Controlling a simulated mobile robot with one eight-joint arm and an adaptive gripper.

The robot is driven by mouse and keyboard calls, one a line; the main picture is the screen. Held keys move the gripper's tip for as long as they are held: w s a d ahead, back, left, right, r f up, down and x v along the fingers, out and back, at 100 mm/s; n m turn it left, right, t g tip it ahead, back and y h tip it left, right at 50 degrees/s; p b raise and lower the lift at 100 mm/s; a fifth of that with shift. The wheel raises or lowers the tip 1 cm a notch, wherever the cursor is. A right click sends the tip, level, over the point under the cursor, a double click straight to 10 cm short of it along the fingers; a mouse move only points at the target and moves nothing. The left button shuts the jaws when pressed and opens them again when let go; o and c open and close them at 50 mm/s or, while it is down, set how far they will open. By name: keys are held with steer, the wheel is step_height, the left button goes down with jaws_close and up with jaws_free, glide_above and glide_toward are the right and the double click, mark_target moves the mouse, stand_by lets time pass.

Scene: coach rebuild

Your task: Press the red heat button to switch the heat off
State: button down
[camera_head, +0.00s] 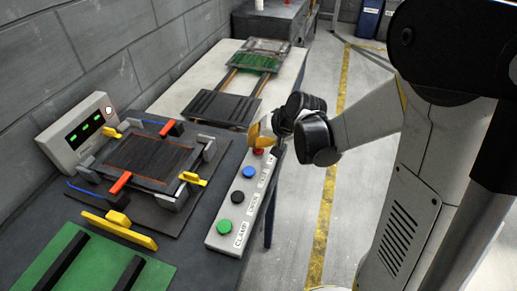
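The red button (258,151) sits at the far end of a grey button box (222,240), near the table's right edge. The same box carries a blue button (249,172), a black button (238,197) and a green button (224,226) labelled CLAMP.
A grey display box (74,137) with green readouts and a round white light stands by the wall. A fixture (150,158) with yellow and red clamps is left of the buttons. A green board (92,262) lies in front. A pale table (185,90) stands behind; open floor is to the right.

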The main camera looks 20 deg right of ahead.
mark_target(255, 148)
steer(key=shift+f+b, duration=0.3)
steer(key=shift+f, duration=0.05)
stand_by(0.6)
steer(key=shift+r+p, duration=0.7)
steer(key=shift+r, duration=0.2)
steer(key=shift+r, duration=0.1)
step_height(255, 148, up, 5)
steer(key=p, duration=0.4)
stand_by(0.4)
